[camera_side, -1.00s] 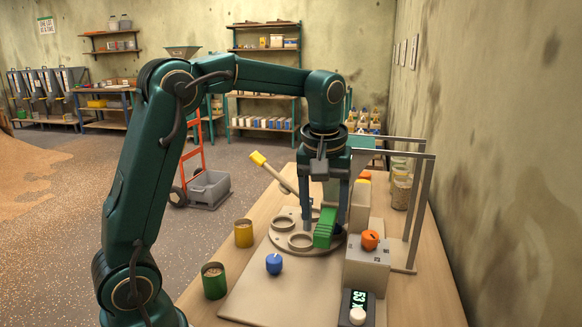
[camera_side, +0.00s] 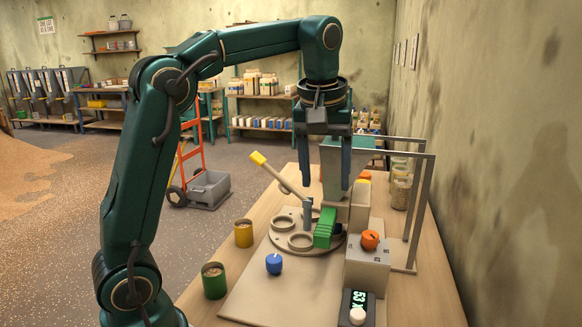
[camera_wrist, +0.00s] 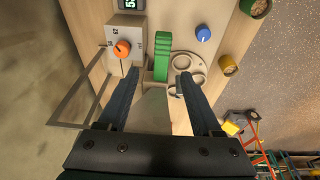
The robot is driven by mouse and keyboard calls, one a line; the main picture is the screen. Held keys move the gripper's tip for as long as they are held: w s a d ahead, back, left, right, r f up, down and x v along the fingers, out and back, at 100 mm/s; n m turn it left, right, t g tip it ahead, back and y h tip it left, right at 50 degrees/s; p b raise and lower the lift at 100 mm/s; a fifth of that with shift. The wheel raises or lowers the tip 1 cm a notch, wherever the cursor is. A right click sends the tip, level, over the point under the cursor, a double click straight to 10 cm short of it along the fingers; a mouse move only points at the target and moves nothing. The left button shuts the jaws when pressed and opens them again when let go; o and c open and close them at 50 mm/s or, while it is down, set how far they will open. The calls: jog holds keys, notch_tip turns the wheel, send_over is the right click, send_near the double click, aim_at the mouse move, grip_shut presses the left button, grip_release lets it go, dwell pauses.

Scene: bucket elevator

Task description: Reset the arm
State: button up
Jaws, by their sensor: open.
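My gripper (camera_side: 325,188) is open and empty, pointing down above the bucket elevator (camera_side: 325,229) on the workbench. The round plate with ring holders (camera_side: 283,241) lies beneath, left of the green part. A lever with a yellow end (camera_side: 259,159) leans up to the left. An orange knob (camera_side: 370,239) sits on a grey box, and a blue knob (camera_side: 274,263) sits on the base board.
A yellow cup (camera_side: 243,233) and a green cup (camera_side: 214,280) stand at the bench's left edge. A metal frame (camera_side: 424,200) rises at the right. A display (camera_side: 357,300) is at the front. Jars (camera_side: 401,188) stand behind.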

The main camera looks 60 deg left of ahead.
jog(key=s+d+m+t, duration=0.25)
jog(key=s+d, duration=0.25)
jog(key=s, duration=0.4)
jog(key=s+d+f+m+h, duration=0.1)
jog(key=s+d+f+m, duration=0.1)
jog(key=s+f+m, duration=0.4)
jog(key=shift+f+t+h, duration=0.4)
jog(key=shift+f+t, duration=0.05)
jog(key=shift+f, duration=0.35)
dwell(0.4)
